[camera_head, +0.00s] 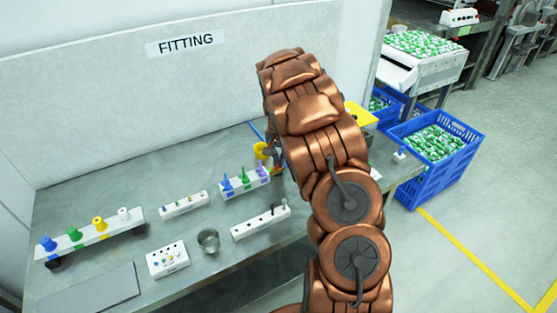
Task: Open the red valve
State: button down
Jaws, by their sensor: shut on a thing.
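My copper-coloured arm reaches over the bench and hides much of the work spot. My gripper (273,157) shows only in part at the arm's left edge, low over the back of the bench. It is shut on a small red part, which I take to be the red valve (278,171); only a sliver of it shows. A yellow curved piece (261,151) stands just left of the gripper, and a thin blue piece (256,131) rises behind it. How far the valve is turned cannot be seen.
A white rack with blue, green and purple pegs (243,184) stands close left of the gripper. Other white holders (184,205), a metal cup (208,241) and a rack of coloured knobs (91,238) are further left. Blue crates (447,177) stand right of the bench.

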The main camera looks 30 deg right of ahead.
jog(key=shift+f, duration=0.15)
jog(key=m+b, duration=0.6)
jog(key=m, duration=0.2)
jog(key=shift+s, duration=0.15)
jog(key=shift+m, duration=0.4)
jog(key=c, duration=1.3)
grip_release()
jog(key=shift+r, duration=0.2)
